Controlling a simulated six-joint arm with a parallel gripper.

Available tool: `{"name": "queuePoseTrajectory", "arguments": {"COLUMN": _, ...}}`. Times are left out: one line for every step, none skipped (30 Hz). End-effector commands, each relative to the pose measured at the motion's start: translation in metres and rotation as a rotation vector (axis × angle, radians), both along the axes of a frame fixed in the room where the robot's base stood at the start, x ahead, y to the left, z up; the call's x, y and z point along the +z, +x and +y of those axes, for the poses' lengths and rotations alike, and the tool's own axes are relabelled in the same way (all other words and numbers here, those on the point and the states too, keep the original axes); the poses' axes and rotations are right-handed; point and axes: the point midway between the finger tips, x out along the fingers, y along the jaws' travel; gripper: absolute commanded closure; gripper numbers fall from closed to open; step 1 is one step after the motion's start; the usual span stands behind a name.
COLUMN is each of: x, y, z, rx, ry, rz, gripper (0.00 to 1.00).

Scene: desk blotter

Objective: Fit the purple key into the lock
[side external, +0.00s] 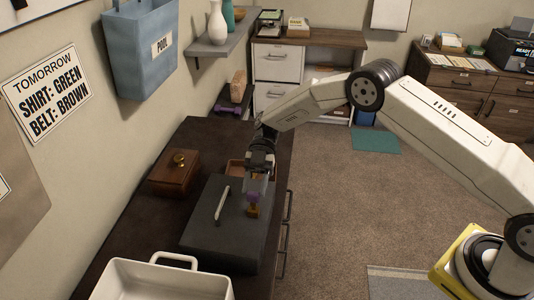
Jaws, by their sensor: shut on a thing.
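The purple key (253,197) is in my gripper (257,187), upright, above the right part of a dark grey box (205,226). The gripper is shut on the key's upper part. A small brass-coloured piece (252,211) shows directly below the key, at the box's top; it looks like the lock or part of the key, I cannot tell which. Whether the key's tip touches or enters the lock is too small to tell.
The grey box has a pale bar handle (222,205). A wooden box with a brass knob (175,173) stands to its left, and an open wooden box (236,168) behind it. A white dish (160,281) is in front. A blue wall bin (143,50) hangs at upper left.

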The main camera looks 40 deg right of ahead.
Motion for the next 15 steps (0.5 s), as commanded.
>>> {"name": "queuePoseTrajectory", "arguments": {"x": -0.0012, "y": 0.0000, "z": 0.0000, "rx": 0.000, "ry": 0.000, "rz": 0.000, "gripper": 1.00}}
{"name": "queuePoseTrajectory", "arguments": {"x": -0.0018, "y": 0.0000, "z": 0.0000, "rx": 0.000, "ry": 0.000, "rz": 0.000, "gripper": 1.00}}
{"name": "queuePoseTrajectory", "arguments": {"x": -0.0025, "y": 0.0000, "z": 0.0000, "rx": 0.000, "ry": 0.000, "rz": 0.000, "gripper": 1.00}}
{"name": "queuePoseTrajectory", "arguments": {"x": -0.0030, "y": 0.0000, "z": 0.0000, "rx": 0.000, "ry": 0.000, "rz": 0.000, "gripper": 1.00}}
{"name": "queuePoseTrajectory", "arguments": {"x": -0.0037, "y": 0.0000, "z": 0.0000, "rx": 0.000, "ry": 0.000, "rz": 0.000, "gripper": 1.00}}
{"name": "queuePoseTrajectory", "arguments": {"x": -0.0043, "y": 0.0000, "z": 0.0000, "rx": 0.000, "ry": 0.000, "rz": 0.000, "gripper": 1.00}}
{"name": "queuePoseTrajectory", "arguments": {"x": -0.0048, "y": 0.0000, "z": 0.0000, "rx": 0.000, "ry": 0.000, "rz": 0.000, "gripper": 1.00}}
{"name": "queuePoseTrajectory", "arguments": {"x": -0.0054, "y": 0.0000, "z": 0.0000, "rx": 0.000, "ry": 0.000, "rz": 0.000, "gripper": 1.00}}
{"name": "queuePoseTrajectory", "arguments": {"x": -0.0060, "y": 0.0001, "z": 0.0000, "rx": 0.000, "ry": 0.000, "rz": 0.000, "gripper": 1.00}}
{"name": "queuePoseTrajectory", "arguments": {"x": -0.0065, "y": 0.0001, "z": 0.0000, "rx": 0.000, "ry": 0.000, "rz": 0.000, "gripper": 1.00}}
{"name": "queuePoseTrajectory", "arguments": {"x": -0.0069, "y": 0.0001, "z": 0.0000, "rx": 0.000, "ry": 0.000, "rz": 0.000, "gripper": 1.00}}
{"name": "queuePoseTrajectory", "arguments": {"x": -0.0075, "y": 0.0002, "z": 0.0000, "rx": 0.000, "ry": 0.000, "rz": 0.000, "gripper": 1.00}}
{"name": "queuePoseTrajectory", "arguments": {"x": -0.0079, "y": 0.0002, "z": 0.0001, "rx": 0.000, "ry": -0.001, "rz": -0.001, "gripper": 1.00}}
{"name": "queuePoseTrajectory", "arguments": {"x": -0.0084, "y": 0.0003, "z": 0.0000, "rx": 0.000, "ry": -0.001, "rz": -0.001, "gripper": 1.00}}
{"name": "queuePoseTrajectory", "arguments": {"x": -0.0090, "y": 0.0002, "z": 0.0001, "rx": 0.000, "ry": -0.001, "rz": -0.001, "gripper": 1.00}}
